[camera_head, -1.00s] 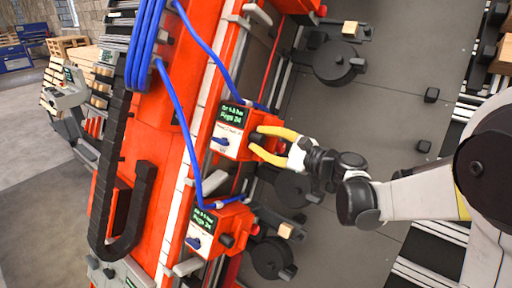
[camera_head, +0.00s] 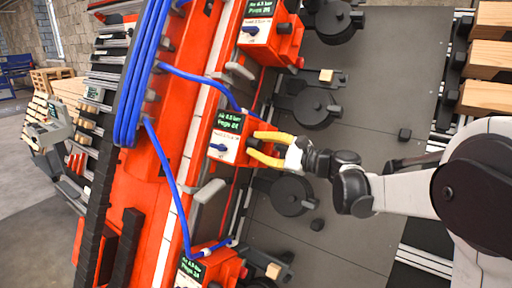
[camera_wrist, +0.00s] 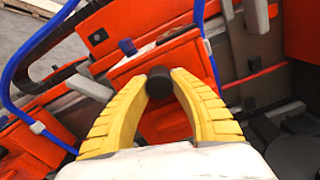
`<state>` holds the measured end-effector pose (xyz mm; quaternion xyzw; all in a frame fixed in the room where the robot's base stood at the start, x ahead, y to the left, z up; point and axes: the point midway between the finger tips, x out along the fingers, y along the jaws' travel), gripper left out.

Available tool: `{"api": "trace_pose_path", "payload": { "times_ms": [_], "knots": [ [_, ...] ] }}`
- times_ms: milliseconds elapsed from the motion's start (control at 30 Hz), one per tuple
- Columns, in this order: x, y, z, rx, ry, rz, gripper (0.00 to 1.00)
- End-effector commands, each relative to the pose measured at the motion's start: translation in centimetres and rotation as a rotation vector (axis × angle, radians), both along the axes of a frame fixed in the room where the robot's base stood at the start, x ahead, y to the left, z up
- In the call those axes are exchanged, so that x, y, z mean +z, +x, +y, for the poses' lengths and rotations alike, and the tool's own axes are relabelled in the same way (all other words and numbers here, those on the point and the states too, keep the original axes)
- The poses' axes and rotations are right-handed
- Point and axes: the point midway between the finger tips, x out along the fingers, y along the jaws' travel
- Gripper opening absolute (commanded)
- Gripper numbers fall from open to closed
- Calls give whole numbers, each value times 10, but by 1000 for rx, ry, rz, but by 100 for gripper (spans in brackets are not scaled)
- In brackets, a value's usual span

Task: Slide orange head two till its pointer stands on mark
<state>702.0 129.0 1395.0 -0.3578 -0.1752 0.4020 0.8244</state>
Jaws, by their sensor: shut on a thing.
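An orange head (camera_head: 229,138) with a small green-text display and a blue lever sits on the long orange beam, mid-picture in the head view. My gripper (camera_head: 252,146) is shut on the black knob on this head's right side. In the wrist view the yellow fingers hold the round black knob (camera_wrist: 159,82) between their tips, with the orange head (camera_wrist: 140,66) behind it. One similar orange head (camera_head: 270,36) is above and another (camera_head: 212,268) is below. I cannot make out the pointer or a mark, nor which number the heads bear.
Blue hoses (camera_head: 180,72) loop from the beam to the heads. Grey levers stick out beside the heads. Black round discs (camera_head: 312,107) on brackets stand right of the beam, near my gripper. Stacked timber (camera_head: 490,57) is at far right.

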Motion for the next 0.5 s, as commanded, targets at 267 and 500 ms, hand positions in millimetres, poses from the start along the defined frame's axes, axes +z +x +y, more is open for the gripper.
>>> {"api": "trace_pose_path", "payload": {
  "times_ms": [267,500],
  "knots": [
    [0,0,1,1,1,0,51],
    [0,0,0,0,0,0,51]
  ]
}}
